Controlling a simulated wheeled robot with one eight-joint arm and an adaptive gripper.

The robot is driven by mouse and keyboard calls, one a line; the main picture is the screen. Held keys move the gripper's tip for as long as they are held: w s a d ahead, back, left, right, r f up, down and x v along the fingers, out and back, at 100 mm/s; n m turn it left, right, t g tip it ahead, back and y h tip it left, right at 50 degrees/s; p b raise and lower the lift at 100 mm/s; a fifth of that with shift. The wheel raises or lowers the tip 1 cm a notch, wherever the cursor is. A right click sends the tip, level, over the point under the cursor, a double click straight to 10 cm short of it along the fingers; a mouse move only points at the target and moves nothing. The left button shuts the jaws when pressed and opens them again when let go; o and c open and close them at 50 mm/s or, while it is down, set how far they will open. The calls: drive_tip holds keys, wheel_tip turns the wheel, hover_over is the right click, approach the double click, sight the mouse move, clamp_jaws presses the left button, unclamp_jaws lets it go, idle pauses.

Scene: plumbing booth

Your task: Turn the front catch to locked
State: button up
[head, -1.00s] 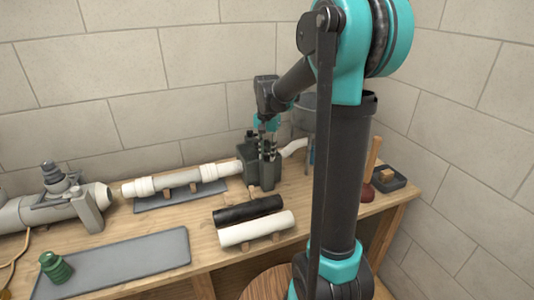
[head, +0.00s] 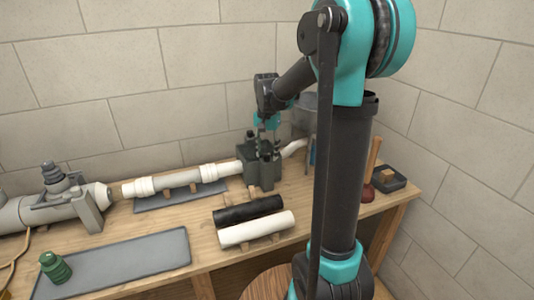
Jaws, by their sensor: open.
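My gripper (head: 268,148) points down at the dark green-grey clamp block (head: 250,168) on the bench, at the right end of the white pipe. Its fingers are open and overlap the top of the block in this view. The front catch is too small and too dark to make out on the block, and the gripper partly covers that area. I cannot tell whether the fingers touch it, or how the catch is turned.
A white jointed pipe (head: 190,180) lies left of the block on a grey mat. A black tube (head: 248,211) and a white tube (head: 256,229) lie in front. A grey mat (head: 130,262) with a green fitting (head: 55,267) is front left. A tray (head: 388,182) sits at right.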

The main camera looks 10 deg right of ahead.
sight(267, 155)
wheel_tip(267, 155, up, 12)
drive_tip(key=shift+f, duration=0.25)
idle(0.4)
